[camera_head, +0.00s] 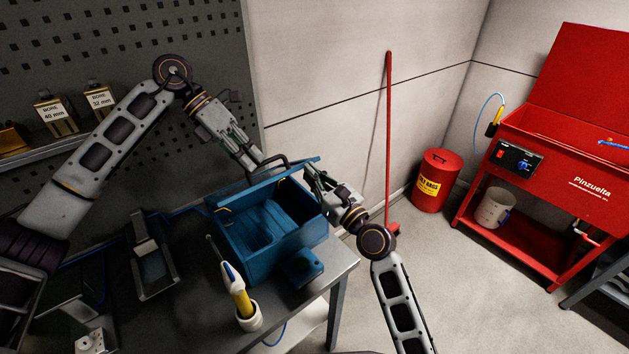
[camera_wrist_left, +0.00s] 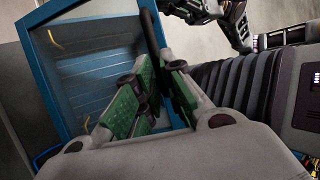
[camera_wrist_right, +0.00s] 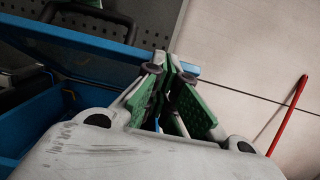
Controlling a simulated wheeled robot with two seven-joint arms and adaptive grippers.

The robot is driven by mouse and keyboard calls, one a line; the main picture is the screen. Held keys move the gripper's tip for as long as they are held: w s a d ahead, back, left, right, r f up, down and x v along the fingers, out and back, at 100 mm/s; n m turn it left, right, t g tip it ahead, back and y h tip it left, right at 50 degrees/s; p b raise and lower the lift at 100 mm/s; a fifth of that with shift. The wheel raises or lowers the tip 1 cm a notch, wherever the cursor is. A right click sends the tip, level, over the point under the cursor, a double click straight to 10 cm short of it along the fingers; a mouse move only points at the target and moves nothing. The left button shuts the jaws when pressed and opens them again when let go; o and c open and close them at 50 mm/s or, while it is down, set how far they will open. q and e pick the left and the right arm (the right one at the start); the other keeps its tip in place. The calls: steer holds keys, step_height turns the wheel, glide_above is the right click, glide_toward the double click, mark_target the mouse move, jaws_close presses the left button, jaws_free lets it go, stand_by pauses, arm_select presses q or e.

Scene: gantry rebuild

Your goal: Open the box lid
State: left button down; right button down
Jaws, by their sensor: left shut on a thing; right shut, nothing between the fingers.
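The blue box (camera_head: 283,256) stands on the workbench, and its inside shows from above. Its lid (camera_head: 226,194) is raised at the back of the box, tilted up. The lid's blue frame fills much of the left wrist view (camera_wrist_left: 40,75) and crosses the right wrist view (camera_wrist_right: 75,42). My left gripper (camera_head: 259,164) is shut on the dark lid handle (camera_wrist_left: 150,28) behind the lid. My right gripper (camera_head: 311,178) is shut and empty at the lid's right end, above the box's right wall. Whether its fingertips touch the lid is unclear.
A small blue object (camera_head: 302,268) sits in front of the box. A dark tray (camera_head: 155,270) lies left. A pegboard (camera_head: 150,30) is behind; open floor lies right, with a red bin (camera_head: 436,180).

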arm_select(q)
steer(key=shift+w+a+f, duration=0.1)
steer(key=shift+a+f, duration=0.1)
steer(key=shift+f, duration=0.1)
steer(key=c, duration=1.6)
jaws_free()
steer(key=shift+o, duration=0.4)
steer(key=shift+w+a, duration=0.15)
steer(key=shift+w, duration=0.1)
steer(key=shift+r, duration=0.15)
steer(key=shift+r, duration=0.15)
steer(key=v, duration=1.1)
steer(key=shift+a, duration=0.3)
steer(key=shift+w, duration=0.1)
